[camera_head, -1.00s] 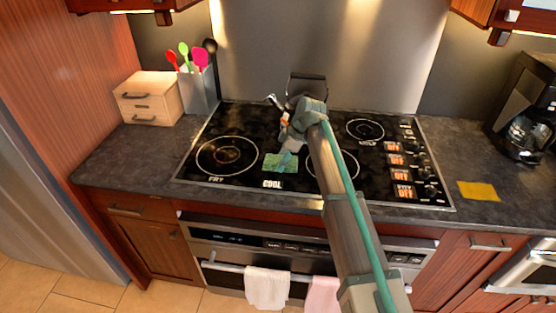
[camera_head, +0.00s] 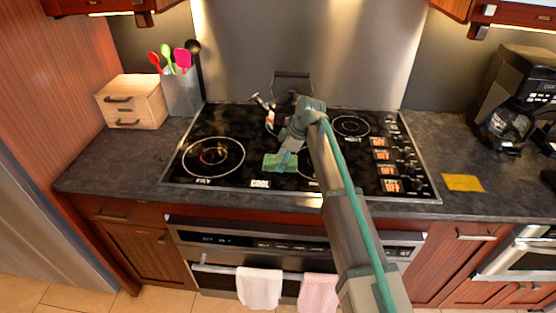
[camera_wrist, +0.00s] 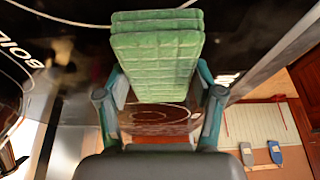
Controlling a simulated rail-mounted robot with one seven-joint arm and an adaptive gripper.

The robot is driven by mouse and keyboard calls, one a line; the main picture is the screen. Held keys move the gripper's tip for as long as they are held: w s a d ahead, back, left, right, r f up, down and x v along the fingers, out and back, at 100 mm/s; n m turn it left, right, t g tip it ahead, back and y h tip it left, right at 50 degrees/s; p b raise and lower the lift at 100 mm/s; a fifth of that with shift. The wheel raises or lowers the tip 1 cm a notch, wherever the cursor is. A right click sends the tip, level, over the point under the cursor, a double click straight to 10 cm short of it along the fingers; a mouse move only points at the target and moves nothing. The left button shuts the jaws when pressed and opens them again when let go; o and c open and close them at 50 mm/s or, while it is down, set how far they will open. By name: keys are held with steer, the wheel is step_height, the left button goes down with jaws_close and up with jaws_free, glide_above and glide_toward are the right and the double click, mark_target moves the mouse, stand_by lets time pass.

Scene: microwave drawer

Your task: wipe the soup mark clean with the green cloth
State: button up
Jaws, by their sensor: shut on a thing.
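The green cloth (camera_head: 280,162) is a thick folded pad over the front middle of the black cooktop (camera_head: 215,181), just behind the COOL label. My gripper (camera_head: 287,151) is shut on the cloth. In the wrist view the cloth (camera_wrist: 157,65) spans between the two fingers of my gripper (camera_wrist: 158,92). I cannot tell whether the cloth touches the glass. A brownish patch with a pale ring (camera_wrist: 155,116) shows between the fingers below the cloth. I cannot tell whether it is the soup mark or a burner reflection. No clear soup mark shows in the head view.
A metal item (camera_head: 262,102) and a dark rack (camera_head: 293,86) stand at the cooktop's back. A utensil holder (camera_head: 182,95) and wooden drawer box (camera_head: 131,102) are at left. A yellow cloth (camera_head: 463,182) and coffee maker (camera_head: 515,105) are at right. The cooktop's front left is clear.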

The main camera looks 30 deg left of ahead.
mark_target(248, 164)
steer(key=shift+w+d, duration=0.3)
steer(key=shift+d, duration=0.25)
steer(key=shift+s+a, duration=0.1)
steer(key=shift+a, duration=0.05)
steer(key=shift+s+a, duration=0.85)
steer(key=shift+a, duration=0.9)
steer(key=shift+s+a, duration=0.85)
steer(key=shift+a, duration=0.85)
steer(key=shift+s+a, duration=0.85)
steer(key=shift+a, duration=0.9)
step_height(248, 164, up, 8)
steer(key=p, duration=0.2)
steer(key=shift+p, duration=0.35)
